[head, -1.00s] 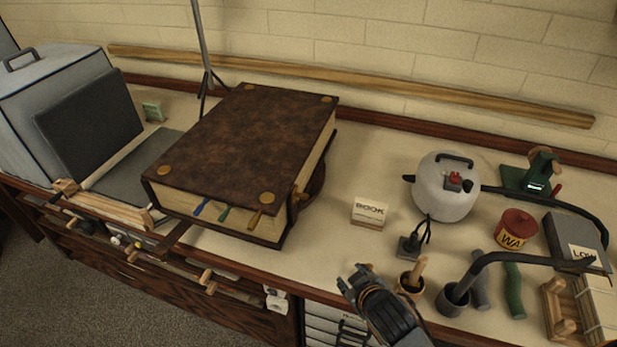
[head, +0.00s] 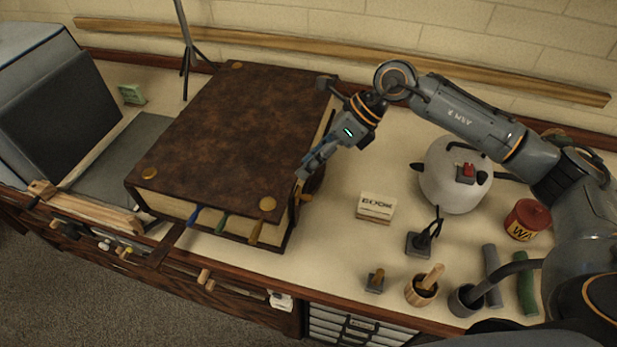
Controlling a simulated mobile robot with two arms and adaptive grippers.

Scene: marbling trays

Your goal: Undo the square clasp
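A large brown book (head: 235,125) with brass corner studs lies shut on the bench. Blue, green and tan ribbons hang from its front edge. On its right side, a small tan and dark clasp piece (head: 306,196) shows partly; I cannot make out its shape or whether it is fastened. My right gripper (head: 304,172) reaches in from the right and points down at the book's right edge, just above this piece. The gripper hides part of that side. I cannot tell whether its fingers touch the clasp or hold anything. My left gripper is not in view.
A grey press (head: 70,110) stands at the left. Bench surface is clear just right of the book.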

